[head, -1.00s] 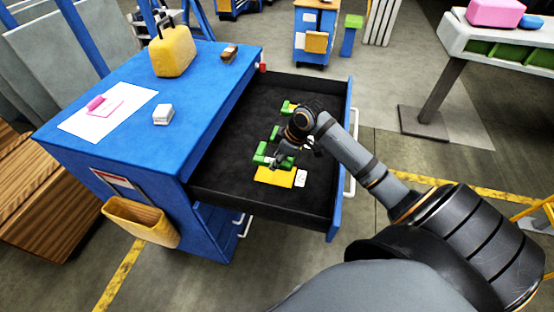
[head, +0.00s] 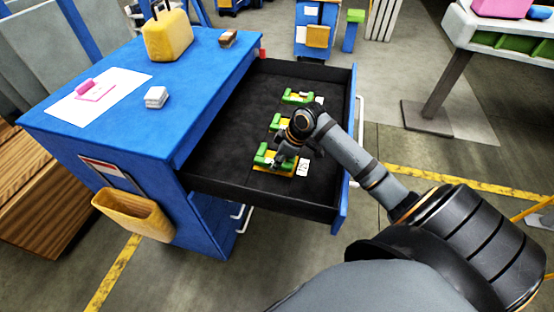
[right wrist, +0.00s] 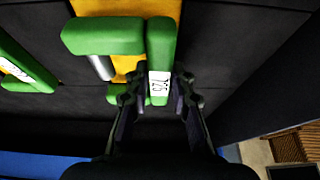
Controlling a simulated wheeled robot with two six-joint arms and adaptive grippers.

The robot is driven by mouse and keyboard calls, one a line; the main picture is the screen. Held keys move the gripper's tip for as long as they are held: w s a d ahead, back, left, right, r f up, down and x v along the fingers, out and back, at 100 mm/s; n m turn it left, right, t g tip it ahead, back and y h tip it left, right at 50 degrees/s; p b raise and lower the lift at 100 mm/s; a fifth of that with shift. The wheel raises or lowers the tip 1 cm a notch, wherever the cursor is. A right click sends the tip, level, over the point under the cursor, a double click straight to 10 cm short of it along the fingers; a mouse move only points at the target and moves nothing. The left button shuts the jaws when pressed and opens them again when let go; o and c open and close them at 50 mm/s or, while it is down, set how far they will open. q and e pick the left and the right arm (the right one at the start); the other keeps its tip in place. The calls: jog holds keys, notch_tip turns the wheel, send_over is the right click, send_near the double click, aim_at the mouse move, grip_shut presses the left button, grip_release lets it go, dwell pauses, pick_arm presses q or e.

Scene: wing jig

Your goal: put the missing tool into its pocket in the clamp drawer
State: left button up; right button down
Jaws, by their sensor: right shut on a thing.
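A green clamp (right wrist: 160,48) with a white number label is between the fingers of my right gripper (right wrist: 157,88), which is shut on it. In the head view the right gripper (head: 279,161) is low over the near part of the open black drawer (head: 225,165). The held clamp (head: 261,155) lies over a yellow pocket (head: 288,172), which shows around it; the yellow also shows in the right wrist view (right wrist: 125,66). I cannot tell whether the clamp is fully seated. My left gripper is not in view.
Other green clamps (head: 297,97) sit in a row farther back in the drawer. The blue cabinet top (head: 200,85) carries a yellow case (head: 167,37), a white block (head: 156,97) and a paper sheet (head: 70,105). The drawer's left floor is bare.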

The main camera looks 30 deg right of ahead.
jog(key=shift+p, duration=0.85)
dwell(1.1)
jog(key=shift+f, duration=0.55)
dwell(0.5)
jog(key=c, duration=1.1)
grip_release()
jog(key=shift+s+d+r, duration=0.1)
jog(key=shift+d+r, duration=0.05)
jog(key=shift+r, duration=0.1)
jog(key=v, duration=1)
jog(key=shift+d+f, duration=0.15)
jog(key=shift+v, duration=0.85)
